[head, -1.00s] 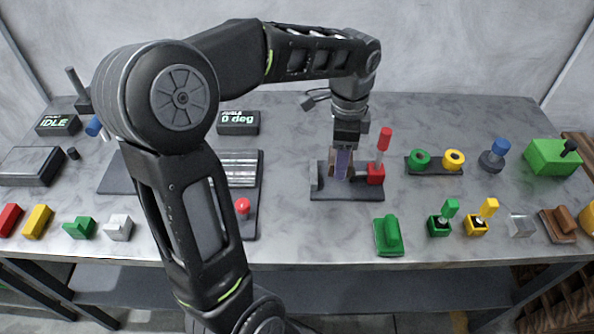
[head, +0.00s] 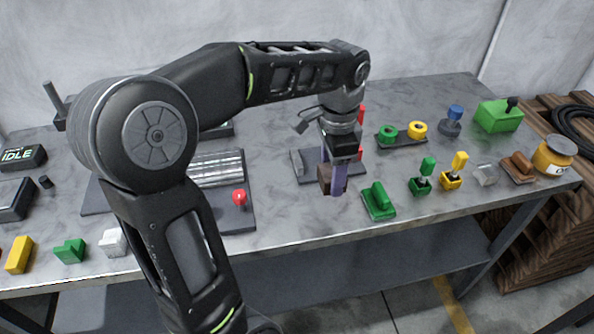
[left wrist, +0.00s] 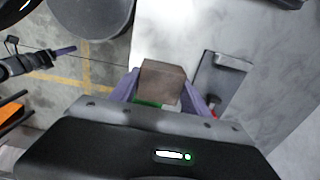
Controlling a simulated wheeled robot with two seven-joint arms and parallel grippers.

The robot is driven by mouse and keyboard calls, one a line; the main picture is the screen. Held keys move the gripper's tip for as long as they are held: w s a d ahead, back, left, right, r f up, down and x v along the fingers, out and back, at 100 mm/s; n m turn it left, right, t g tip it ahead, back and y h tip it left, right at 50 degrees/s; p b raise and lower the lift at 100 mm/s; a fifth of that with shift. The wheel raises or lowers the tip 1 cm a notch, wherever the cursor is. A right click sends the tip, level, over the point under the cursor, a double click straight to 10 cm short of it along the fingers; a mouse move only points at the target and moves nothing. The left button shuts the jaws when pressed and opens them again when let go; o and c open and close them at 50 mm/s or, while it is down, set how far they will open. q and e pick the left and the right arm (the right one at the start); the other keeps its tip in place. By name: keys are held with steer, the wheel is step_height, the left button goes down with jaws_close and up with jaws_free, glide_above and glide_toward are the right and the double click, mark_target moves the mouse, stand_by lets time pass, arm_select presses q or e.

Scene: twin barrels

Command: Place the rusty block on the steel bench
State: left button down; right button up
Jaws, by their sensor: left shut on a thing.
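The rusty block (head: 325,180) is a small brown cube. My left gripper (head: 338,186) is shut on it and holds it in front of a dark fixture plate (head: 305,174); in the head view its purple finger covers part of the block. In the left wrist view the block (left wrist: 162,82) sits between both purple fingers. The steel bench (head: 285,208) has a grey mottled top and spans the head view. My right gripper (left wrist: 62,50) shows small at the left of the left wrist view, over the floor; its jaw state is unclear.
A green block (head: 379,202) lies just right of my left gripper. A red knob (head: 239,197) stands on a plate to the left. Green and yellow switches (head: 453,172) stand further right. Bare bench top lies between the red knob's plate and the green block.

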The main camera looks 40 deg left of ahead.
arm_select(q)
glide_above(328, 211)
steer(key=shift+f, duration=2.65)
steer(key=shift+f, duration=1.9)
steer(key=shift+f, duration=0.2)
steer(key=c, duration=0.5)
jaws_free()
step_height(328, 211, up, 12)
steer(key=shift+r, duration=0.25)
